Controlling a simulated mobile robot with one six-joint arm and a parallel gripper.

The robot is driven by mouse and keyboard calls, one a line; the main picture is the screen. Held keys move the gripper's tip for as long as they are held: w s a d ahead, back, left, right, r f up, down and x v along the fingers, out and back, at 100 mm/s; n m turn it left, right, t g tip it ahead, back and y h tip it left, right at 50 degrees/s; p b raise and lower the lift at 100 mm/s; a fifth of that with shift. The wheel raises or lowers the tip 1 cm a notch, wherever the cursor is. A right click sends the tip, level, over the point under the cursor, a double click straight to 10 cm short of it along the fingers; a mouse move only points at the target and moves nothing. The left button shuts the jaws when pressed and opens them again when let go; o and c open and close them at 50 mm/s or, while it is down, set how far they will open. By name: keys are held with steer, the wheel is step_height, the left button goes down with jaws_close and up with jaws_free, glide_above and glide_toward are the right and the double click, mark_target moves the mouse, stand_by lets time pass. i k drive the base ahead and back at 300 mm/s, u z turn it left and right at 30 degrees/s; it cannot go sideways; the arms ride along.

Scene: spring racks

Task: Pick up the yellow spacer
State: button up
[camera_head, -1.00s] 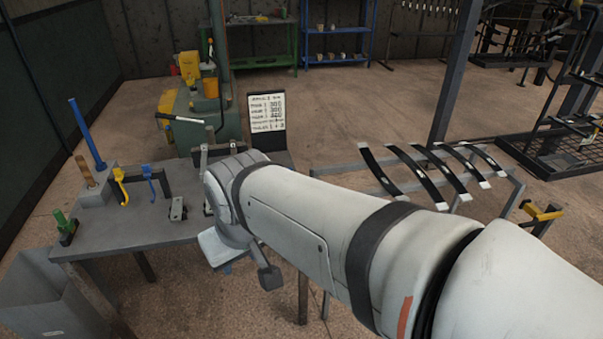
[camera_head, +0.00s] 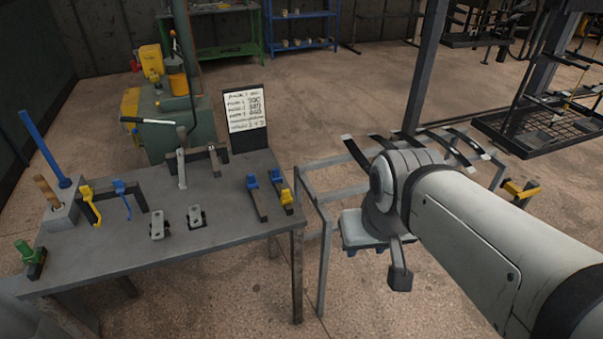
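Two small tools lie side by side at the right end of the grey workbench (camera_head: 215,232). A yellow hooked piece (camera_head: 90,203) hangs at the bench's left, and a yellow bracket (camera_head: 522,189) sits on the rack at far right. I cannot tell for sure which one is the spacer. My arm crosses the right side of the view, its elbow-like end right of the bench.
The blue-ended bar (camera_head: 257,194) lies beside the yellow-ended one. Two grey metal pieces (camera_head: 158,224) lie mid-bench. A written board (camera_head: 247,114) stands at the back edge. A metal rack (camera_head: 330,172) with dark curved strips stands right of the bench, partly behind my arm.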

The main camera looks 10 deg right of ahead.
mark_target(286, 198)
steer(key=i, duration=1)
steer(key=z, duration=0.05)
